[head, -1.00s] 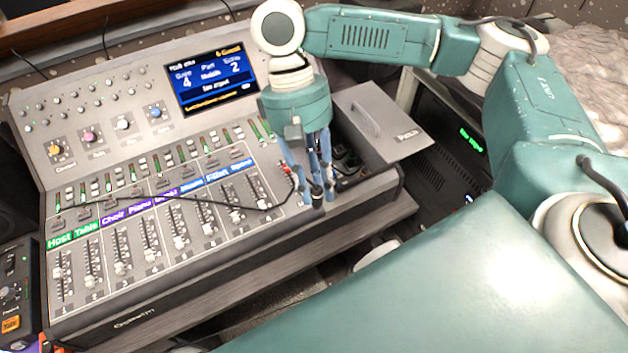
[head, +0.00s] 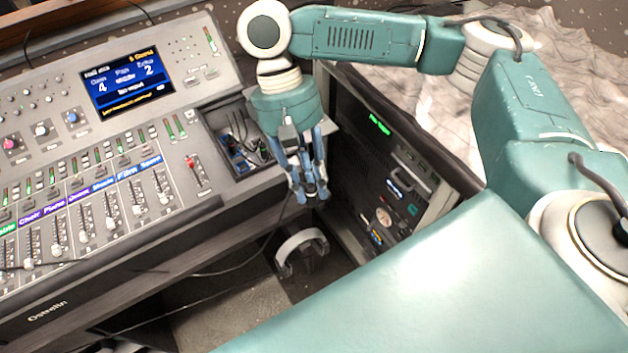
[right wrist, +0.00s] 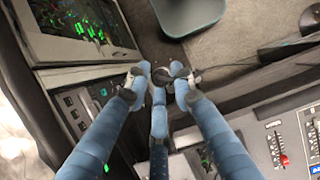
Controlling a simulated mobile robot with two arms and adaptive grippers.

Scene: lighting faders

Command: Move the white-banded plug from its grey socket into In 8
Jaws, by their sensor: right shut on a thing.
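My right gripper (head: 312,192) points down just right of the mixing console's front corner, over the gap before the dark rack. Its fingers are closed around a small dark plug, mostly hidden by them. In the right wrist view the fingertips (right wrist: 165,80) meet around it and a black cable (right wrist: 232,65) leads off. That cable (head: 262,245) hangs down left in the head view. I cannot make out a white band. The patch bay (head: 218,122), an open recess in the console, holds blue and black plugs. I cannot read In 8 or single out the grey socket. My left gripper is not in view.
The console (head: 60,300) with faders and a screen (head: 128,80) fills the left. A dark rack (head: 352,150) with lit panels stands right of my gripper. Headphones (head: 300,240) hang below. The floor under the console's front edge is partly open.

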